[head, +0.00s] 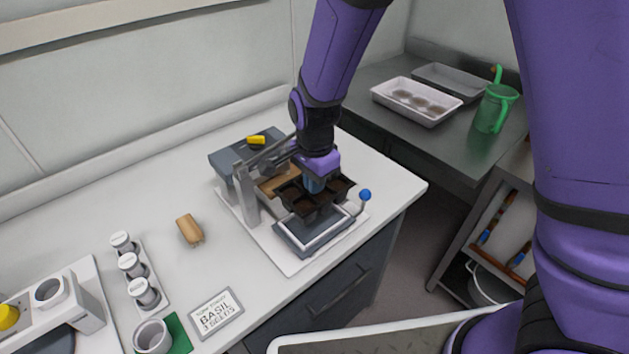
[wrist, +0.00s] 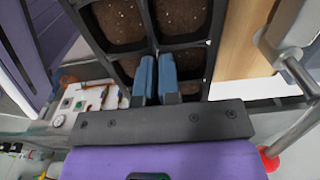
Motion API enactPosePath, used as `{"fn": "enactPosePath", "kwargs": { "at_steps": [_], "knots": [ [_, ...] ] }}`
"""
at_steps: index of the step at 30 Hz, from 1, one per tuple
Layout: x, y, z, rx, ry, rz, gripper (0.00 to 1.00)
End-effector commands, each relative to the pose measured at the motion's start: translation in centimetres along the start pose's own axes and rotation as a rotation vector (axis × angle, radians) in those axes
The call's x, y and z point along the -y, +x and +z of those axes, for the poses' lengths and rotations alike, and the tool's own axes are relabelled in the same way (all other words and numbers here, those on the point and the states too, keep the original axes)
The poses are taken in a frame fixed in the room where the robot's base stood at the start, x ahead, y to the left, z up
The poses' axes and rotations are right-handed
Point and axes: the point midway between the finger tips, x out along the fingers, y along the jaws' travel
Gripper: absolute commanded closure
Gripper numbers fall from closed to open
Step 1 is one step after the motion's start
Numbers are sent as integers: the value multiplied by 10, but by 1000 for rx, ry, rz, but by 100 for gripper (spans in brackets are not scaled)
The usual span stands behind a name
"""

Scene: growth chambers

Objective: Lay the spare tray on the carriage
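A dark tray with brown soil-filled cells, which I take as the spare tray (head: 313,200), is in my gripper (head: 314,184). In the wrist view, the blue fingers of my gripper (wrist: 156,80) are close together on a divider of this tray (wrist: 157,40). The carriage (head: 315,236), a grey platform with a pale outline, lies below and in front of the tray in the head view. The tray appears raised over the carriage's rear part. I cannot tell whether they touch.
The machine has a grey upright (head: 245,195), a brown board and a blue-knobbed lever (head: 365,195). To the left are a wooden-handled tool (head: 189,230), a rack of white-capped jars and a basil card (head: 216,313). A white tray (head: 415,119) and green jug (head: 493,112) stand on the back-right bench.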

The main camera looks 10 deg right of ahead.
Motion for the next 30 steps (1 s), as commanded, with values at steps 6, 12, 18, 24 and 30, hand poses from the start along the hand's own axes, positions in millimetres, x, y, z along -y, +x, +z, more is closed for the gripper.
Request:
{"fn": "enactPosePath", "kwargs": {
  "at_steps": [6, 12, 18, 24, 30],
  "knots": [
    [0, 4, 0, 0, 0, 1, 100],
    [0, 18, 0, 0, 0, 2, 100],
    [0, 36, 0, 0, 2, 2, 100],
    [0, 51, 0, 0, -1, 2, 100],
    [0, 61, 0, 0, 1, 0, 100]
  ]
}}
